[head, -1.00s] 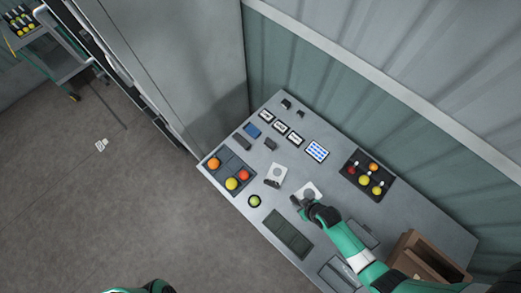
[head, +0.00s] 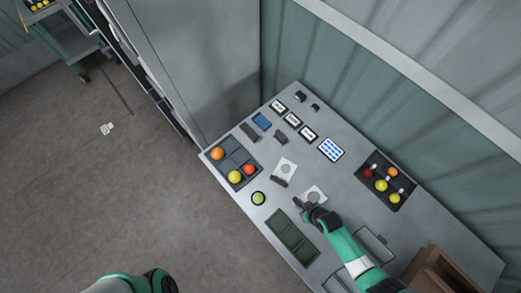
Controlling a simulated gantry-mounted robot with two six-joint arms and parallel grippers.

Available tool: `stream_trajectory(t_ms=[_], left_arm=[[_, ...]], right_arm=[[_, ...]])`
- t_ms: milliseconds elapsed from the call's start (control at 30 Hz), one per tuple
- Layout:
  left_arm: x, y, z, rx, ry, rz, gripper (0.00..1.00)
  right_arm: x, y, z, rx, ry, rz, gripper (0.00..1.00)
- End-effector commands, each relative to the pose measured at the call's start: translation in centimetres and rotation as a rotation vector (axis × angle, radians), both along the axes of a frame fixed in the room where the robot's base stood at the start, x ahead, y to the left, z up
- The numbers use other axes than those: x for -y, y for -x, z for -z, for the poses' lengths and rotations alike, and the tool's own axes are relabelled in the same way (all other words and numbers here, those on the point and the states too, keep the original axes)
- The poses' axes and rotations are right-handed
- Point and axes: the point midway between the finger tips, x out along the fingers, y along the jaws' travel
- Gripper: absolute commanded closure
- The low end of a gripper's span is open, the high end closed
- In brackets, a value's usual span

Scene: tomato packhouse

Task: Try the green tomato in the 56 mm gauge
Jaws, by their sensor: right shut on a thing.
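The green tomato (head: 258,198) sits in a dark round holder near the table's front left edge. Two pale gauge plates, each with a round opening, lie on the table. One plate (head: 289,166) has a dark handle (head: 279,181) and is free. The other plate (head: 317,192) is at my right gripper (head: 300,203), which is shut on its handle end; the fingers partly hide it. I cannot read the sizes, nor tell whether this plate is lifted. The tomato stands apart, left of my right gripper. My left gripper is out of view; only part of that arm shows at the bottom.
A divided tray (head: 226,169) holds orange, yellow and red tomatoes at the left. A dark tray (head: 363,175) with several tomatoes is at the right. A brown box (head: 428,270) stands at lower right. Small labels and a chart line the back.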

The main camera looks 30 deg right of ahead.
Motion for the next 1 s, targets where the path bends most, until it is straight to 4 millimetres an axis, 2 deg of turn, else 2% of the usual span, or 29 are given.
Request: stream_trajectory(t_ms=[33,367,1000], left_arm=[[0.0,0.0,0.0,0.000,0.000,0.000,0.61],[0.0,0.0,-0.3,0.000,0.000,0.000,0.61],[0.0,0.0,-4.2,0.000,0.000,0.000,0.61]], right_arm=[[-0.1,0.7,0.4,-0.018,-0.005,0.003,1.00],[-0.1,0.9,0.1,-0.022,-0.005,0.003,1.00],[0.0,0.3,-4.1,-0.008,-0.002,0.001,1.00]])
